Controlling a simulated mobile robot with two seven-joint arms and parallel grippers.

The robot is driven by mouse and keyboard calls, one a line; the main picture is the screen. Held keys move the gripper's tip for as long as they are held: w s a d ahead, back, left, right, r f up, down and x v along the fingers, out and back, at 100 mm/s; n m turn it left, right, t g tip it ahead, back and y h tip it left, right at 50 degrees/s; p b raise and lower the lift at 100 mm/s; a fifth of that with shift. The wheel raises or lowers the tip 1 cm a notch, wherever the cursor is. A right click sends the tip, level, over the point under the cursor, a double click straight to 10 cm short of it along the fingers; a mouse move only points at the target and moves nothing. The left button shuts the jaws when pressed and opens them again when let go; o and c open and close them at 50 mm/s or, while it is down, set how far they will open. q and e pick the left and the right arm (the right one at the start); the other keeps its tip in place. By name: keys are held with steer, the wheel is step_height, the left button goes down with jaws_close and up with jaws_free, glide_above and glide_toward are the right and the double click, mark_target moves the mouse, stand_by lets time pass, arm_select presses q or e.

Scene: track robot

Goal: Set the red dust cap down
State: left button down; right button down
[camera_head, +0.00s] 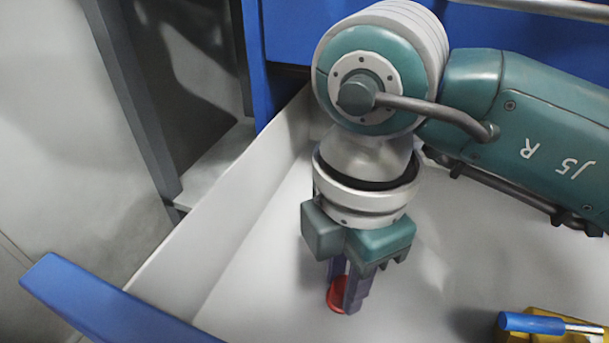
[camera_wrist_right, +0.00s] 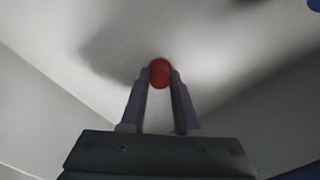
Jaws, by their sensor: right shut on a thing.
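The red dust cap (camera_head: 335,297) is between the fingertips of my right gripper (camera_head: 350,298), over the pale floor of a white-walled drawer or tray. It also shows in the right wrist view (camera_wrist_right: 159,72), with the fingers of my right gripper (camera_wrist_right: 159,80) closed on its two sides. The gripper points down. I cannot tell whether the cap touches the floor beneath it. Part of the cap is hidden behind a finger in the head view. My left gripper is not in view.
The white drawer wall (camera_head: 225,215) runs along the left of the gripper, with a blue front edge (camera_head: 110,305) at lower left. A yellow thing (camera_head: 540,338) with a blue-handled tool (camera_head: 530,323) lies at lower right. The floor between is clear.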

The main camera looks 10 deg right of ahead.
mark_target(344, 283)
steer(key=shift+f, duration=0.1)
steer(key=c, duration=0.6)
jaws_free()
steer(key=shift+c, duration=0.2)
step_height(344, 283, up, 12)
steer(key=p, duration=0.6)
steer(key=shift+r, duration=0.25)
